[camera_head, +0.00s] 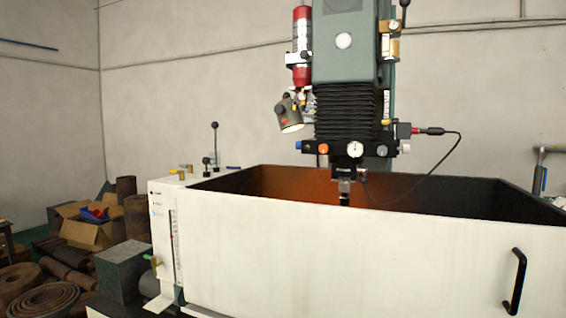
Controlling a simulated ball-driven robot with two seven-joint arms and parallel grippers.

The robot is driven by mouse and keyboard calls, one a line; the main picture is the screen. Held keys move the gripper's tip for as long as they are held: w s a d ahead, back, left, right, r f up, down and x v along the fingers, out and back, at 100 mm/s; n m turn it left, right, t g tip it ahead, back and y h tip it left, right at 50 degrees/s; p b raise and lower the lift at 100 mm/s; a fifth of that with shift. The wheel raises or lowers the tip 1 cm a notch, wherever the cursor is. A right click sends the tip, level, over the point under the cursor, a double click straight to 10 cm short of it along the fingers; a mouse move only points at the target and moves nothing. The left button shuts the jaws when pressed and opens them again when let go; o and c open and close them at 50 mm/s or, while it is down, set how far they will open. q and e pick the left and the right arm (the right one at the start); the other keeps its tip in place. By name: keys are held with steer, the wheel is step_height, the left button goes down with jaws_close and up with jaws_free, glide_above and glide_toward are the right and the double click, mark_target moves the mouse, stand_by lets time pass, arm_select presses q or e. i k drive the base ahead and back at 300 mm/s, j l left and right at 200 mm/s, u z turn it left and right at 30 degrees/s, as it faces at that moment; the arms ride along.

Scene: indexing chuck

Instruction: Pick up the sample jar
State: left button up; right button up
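I cannot make out a sample jar in the head view. Neither of my grippers shows in this view. A small orange-yellow item (181,176) sits on the top left of the white machine, too small to identify. The inside floor of the machine's enclosure is hidden behind its front panel.
A white machine enclosure (340,255) with a black handle (515,281) fills the front. A green machine head (345,60) stands over it. At the left are an open cardboard box (88,232), a grey block (122,272) and rusty metal stock (50,300).

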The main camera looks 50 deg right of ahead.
mark_target(210, 154)
steer(key=z, duration=1.7)
steer(key=i+j+z, duration=0.15)
steer(key=j+z, duration=0.15)
steer(key=z, duration=0.15)
steer(key=i+j+z, duration=0.1)
steer(key=j+z, duration=0.55)
steer(key=z, duration=0.2)
steer(key=j+z, duration=0.1)
steer(key=j, duration=0.4)
steer(key=j+z, duration=0.1)
steer(key=j, duration=0.45)
steer(key=j+z, duration=0.15)
steer(key=j, duration=0.35)
steer(key=k+j+z, duration=0.1)
steer(key=j, duration=0.4)
steer(key=k+j+z, duration=0.1)
steer(key=j, duration=0.4)
steer(key=k+j+z, duration=0.1)
steer(key=j, duration=0.4)
